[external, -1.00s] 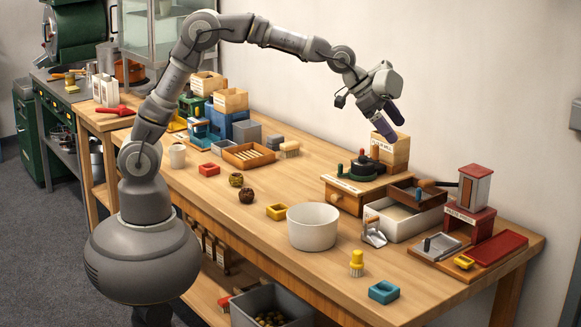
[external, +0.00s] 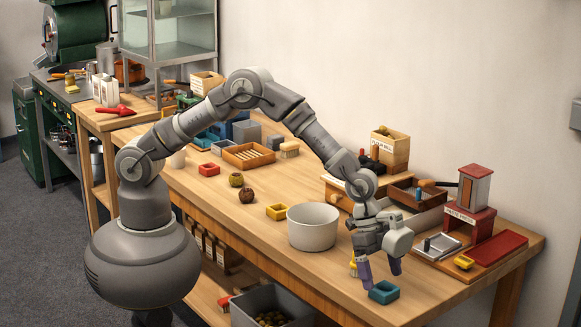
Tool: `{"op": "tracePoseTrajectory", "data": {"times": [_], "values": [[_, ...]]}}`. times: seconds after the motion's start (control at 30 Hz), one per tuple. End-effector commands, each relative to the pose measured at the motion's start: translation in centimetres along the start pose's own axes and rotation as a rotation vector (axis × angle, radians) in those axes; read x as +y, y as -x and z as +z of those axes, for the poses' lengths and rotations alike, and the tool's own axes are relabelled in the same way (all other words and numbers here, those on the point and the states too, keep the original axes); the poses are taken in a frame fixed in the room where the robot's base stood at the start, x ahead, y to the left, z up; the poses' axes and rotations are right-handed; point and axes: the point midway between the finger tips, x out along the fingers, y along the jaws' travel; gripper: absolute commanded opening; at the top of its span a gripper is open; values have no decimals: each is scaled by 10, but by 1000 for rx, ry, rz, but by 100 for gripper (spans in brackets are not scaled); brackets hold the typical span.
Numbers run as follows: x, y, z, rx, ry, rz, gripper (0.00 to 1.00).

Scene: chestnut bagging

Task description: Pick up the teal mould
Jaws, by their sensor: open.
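The teal mould (external: 384,292) is a small open-topped block on the wooden bench near its front edge, at the lower right of the external view. My gripper (external: 381,276) points down just above it, with its two purple-tipped fingers apart. One fingertip is left of the mould and the other is above its back right side. I cannot tell whether the fingers touch it. Nothing is held.
A white bowl (external: 313,229) stands left of my gripper. A yellow brush (external: 353,265) is partly hidden behind the fingers. A metal tray (external: 438,246), a small yellow mould (external: 464,262) and a red tray (external: 500,247) lie to the right. The bench front edge is close.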

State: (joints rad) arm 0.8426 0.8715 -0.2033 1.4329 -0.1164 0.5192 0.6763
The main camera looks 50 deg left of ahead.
Motion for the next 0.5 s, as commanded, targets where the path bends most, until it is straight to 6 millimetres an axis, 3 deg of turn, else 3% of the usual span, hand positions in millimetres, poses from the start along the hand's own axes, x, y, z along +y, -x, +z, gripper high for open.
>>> {"op": "tracePoseTrajectory", "data": {"times": [0.03,0.13,0.37,0.5], "values": [[0,-14,5,-2,1,2,89],[0,-28,4,-1,0,1,89],[0,-29,2,0,1,0,89],[0,-29,2,0,1,0,60]]}}
